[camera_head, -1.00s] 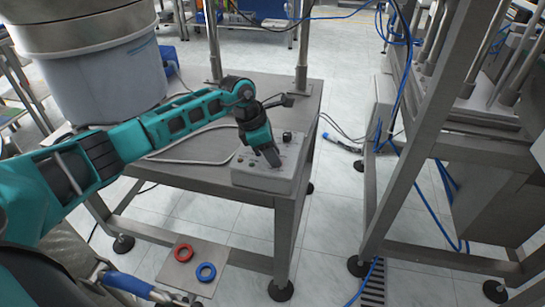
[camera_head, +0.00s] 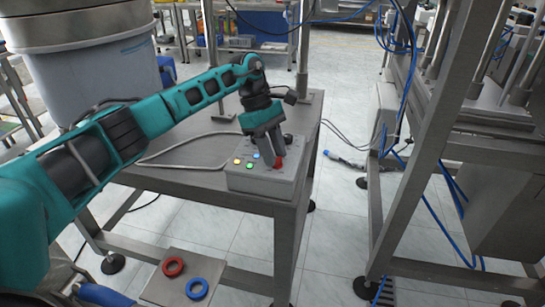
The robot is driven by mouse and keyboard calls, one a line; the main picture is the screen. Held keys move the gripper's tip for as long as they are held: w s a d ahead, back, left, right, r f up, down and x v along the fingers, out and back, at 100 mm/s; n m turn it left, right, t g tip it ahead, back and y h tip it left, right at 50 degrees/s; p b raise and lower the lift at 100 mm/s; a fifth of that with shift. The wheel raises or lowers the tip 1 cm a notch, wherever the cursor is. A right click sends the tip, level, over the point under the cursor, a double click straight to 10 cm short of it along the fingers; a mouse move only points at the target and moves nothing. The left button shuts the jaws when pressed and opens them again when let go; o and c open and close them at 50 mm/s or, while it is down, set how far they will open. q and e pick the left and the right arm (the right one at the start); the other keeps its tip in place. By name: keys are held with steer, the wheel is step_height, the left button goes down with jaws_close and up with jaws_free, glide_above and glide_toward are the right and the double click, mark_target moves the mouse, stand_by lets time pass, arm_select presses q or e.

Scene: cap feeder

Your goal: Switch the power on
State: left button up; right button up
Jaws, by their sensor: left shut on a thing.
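The control box (camera_head: 250,180) is a light grey box on the right front corner of the metal table. Its top has several small coloured buttons, among them a yellow one (camera_head: 237,161) and a green one (camera_head: 250,166). A red knob (camera_head: 279,163) sits near the box's right front. My left gripper (camera_head: 274,160) reaches down over the box and is shut on the red knob, its fingers covering part of it. A black knob (camera_head: 288,138) lies just behind the fingers, partly hidden. My right gripper is not in view.
A large feeder drum (camera_head: 95,75) stands at the left of the metal table (camera_head: 195,178). A grey cable loops beside the box. A small low plate (camera_head: 165,290) bears a red ring (camera_head: 173,267) and a blue ring (camera_head: 197,289). A metal frame (camera_head: 410,190) stands right, across a floor gap.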

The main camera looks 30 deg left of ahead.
arm_select(q)
steer(key=shift+w+m, duration=0.1)
steer(key=shift+m, duration=0.4)
steer(key=shift+b, duration=0.3)
steer(key=o, duration=1.1)
steer(key=shift+c, duration=0.2)
steer(key=p+v, duration=0.2)
steer(key=v, duration=1.1)
steer(key=shift+w+d, duration=0.2)
